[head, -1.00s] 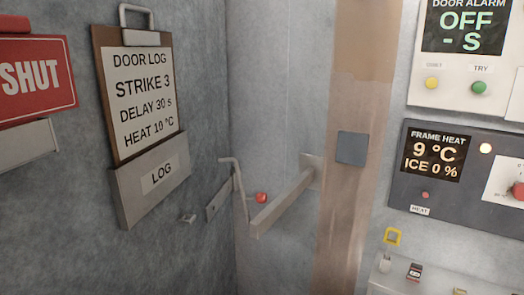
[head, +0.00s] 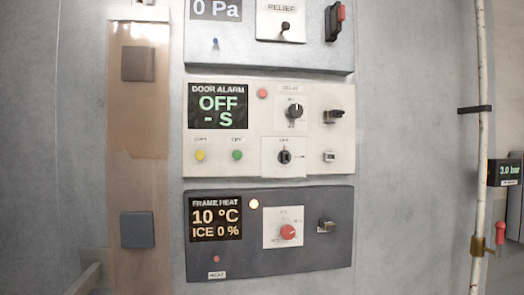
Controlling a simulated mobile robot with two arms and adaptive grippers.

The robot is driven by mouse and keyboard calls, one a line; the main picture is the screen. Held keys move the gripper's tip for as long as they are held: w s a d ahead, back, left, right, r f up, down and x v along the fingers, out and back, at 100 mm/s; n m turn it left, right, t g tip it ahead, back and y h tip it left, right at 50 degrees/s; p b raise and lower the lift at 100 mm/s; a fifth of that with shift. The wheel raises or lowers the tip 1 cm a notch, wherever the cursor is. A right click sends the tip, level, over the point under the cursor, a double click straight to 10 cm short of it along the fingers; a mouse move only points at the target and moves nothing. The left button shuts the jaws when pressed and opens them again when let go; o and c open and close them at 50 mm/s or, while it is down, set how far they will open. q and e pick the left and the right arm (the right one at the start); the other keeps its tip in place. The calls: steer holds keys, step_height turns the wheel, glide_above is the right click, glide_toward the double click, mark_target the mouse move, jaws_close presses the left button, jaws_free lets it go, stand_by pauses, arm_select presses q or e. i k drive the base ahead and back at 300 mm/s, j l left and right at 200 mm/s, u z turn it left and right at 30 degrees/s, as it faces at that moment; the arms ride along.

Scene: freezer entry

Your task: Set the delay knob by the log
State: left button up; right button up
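The door alarm panel (head: 345,95) is on the wall in the middle of the head view. Its display (head: 218,106) reads "OFF" and "- S". The delay knob (head: 294,111) is a round black knob on a white plate, under a small label that seems to read "DELAY". Its exact pointer position is too small to tell. A second black knob (head: 285,157) sits below it. The log board is out of view now; the earlier frame showed "DELAY 30 S" on it. Neither of my grippers is in view.
The frame heat panel (head: 340,205) below has a red knob (head: 289,232) and reads 10 °C, ICE 0 %. Above is a panel with a relief knob (head: 286,27) and a red-handled switch (head: 337,20). A white pipe (head: 480,150) runs at the right. No obstacle shows before the panels.

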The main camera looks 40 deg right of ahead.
mark_target(296, 110)
steer(key=z, duration=1.15)
